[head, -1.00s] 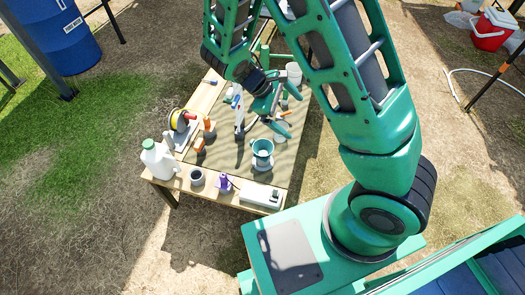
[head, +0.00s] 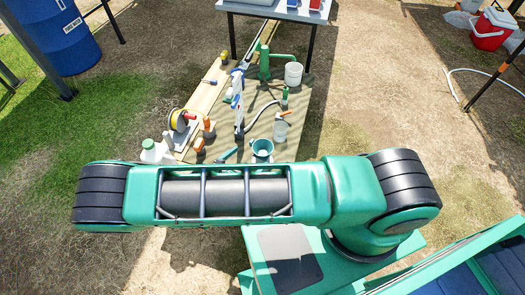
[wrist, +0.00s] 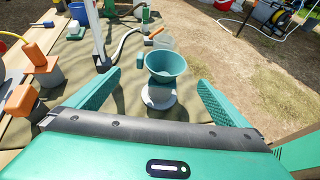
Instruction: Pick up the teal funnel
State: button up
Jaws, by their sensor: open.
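The teal funnel (head: 262,149) sits near the front of the work table, just beyond my arm in the head view. In the wrist view the funnel (wrist: 165,65) is upright, wide mouth up, above a pale round base (wrist: 159,96). My gripper (wrist: 158,88) is open, with one teal finger on each side of the base and the funnel beyond, between their lines. No contact with the funnel shows. In the head view my arm hides most of the gripper; only a small teal fingertip (head: 229,154) shows left of the funnel.
Orange-handled items (wrist: 40,57) stand left of the gripper. A clear beaker (wrist: 163,41) is behind the funnel. A white-and-blue upright device (head: 238,112), a green hand pump (head: 266,65) and a white bucket (head: 293,74) stand farther back. Bare ground lies right of the table.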

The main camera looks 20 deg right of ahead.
aim_at(258, 151)
jog(key=x, duration=0.5)
jog(key=shift+w+f, duration=0.1)
jog(key=shift+f, duration=0.05)
jog(key=shift+x, duration=2.8)
jog(key=shift+d, duration=0.1)
jog(key=c, duration=1)
jog(key=shift+r, duration=0.25)
